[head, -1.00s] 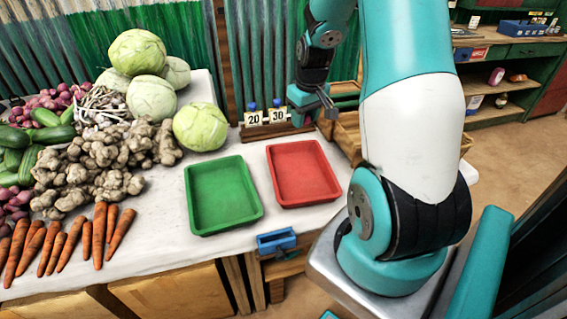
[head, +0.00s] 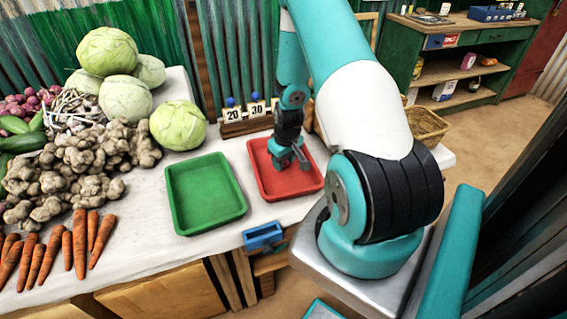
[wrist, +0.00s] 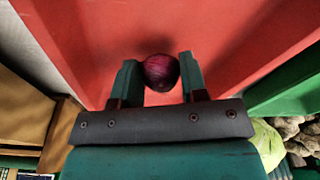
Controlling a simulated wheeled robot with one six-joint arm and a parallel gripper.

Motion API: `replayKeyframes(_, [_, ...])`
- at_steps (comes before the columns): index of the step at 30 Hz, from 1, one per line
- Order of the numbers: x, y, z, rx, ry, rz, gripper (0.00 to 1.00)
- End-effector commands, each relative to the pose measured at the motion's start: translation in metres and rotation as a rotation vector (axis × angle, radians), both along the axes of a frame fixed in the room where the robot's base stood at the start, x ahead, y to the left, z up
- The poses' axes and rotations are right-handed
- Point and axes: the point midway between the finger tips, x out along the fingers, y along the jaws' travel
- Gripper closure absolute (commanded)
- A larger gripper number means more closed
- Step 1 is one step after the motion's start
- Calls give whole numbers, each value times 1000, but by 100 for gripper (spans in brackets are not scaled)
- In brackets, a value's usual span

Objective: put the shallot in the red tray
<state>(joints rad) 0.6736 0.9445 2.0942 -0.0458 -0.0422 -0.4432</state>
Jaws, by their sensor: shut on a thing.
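The shallot, dark purple-red and round, shows in the wrist view (wrist: 160,71) between the two fingers of my gripper (wrist: 159,76). The gripper is shut on it. In the head view my gripper (head: 289,163) points down inside the outline of the red tray (head: 300,186); the shallot cannot be made out there. The red tray's floor also fills much of the wrist view (wrist: 235,30) behind the shallot. The shallot is over or at the tray floor; I cannot tell whether it touches.
A green tray (head: 205,195) sits just left of the red one. Number cards (head: 257,109) stand behind the red tray. A cabbage (head: 178,126), ginger, carrots (head: 80,245) and other vegetables fill the table's left side. A wicker basket (head: 427,123) stands to the right.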

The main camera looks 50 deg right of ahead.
Motion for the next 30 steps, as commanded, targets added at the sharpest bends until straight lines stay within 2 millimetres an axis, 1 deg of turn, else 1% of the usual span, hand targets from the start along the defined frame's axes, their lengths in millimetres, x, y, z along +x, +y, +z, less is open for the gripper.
replayKeyframes(1, [0,0,-7,2,3,0,82])
replayKeyframes(3, [0,0,-13,0,1,0,82])
replayKeyframes(11, [0,0,-15,0,-1,0,82])
replayKeyframes(14, [0,0,-18,0,0,0,82])
replayKeyframes(15, [0,0,-18,0,0,0,58])
replayKeyframes(17, [0,0,-17,0,0,0,44])
replayKeyframes(18, [0,0,-17,0,0,0,35])
replayKeyframes(26, [0,0,-17,0,0,0,34])
replayKeyframes(30, [0,0,-9,-1,-1,0,34])
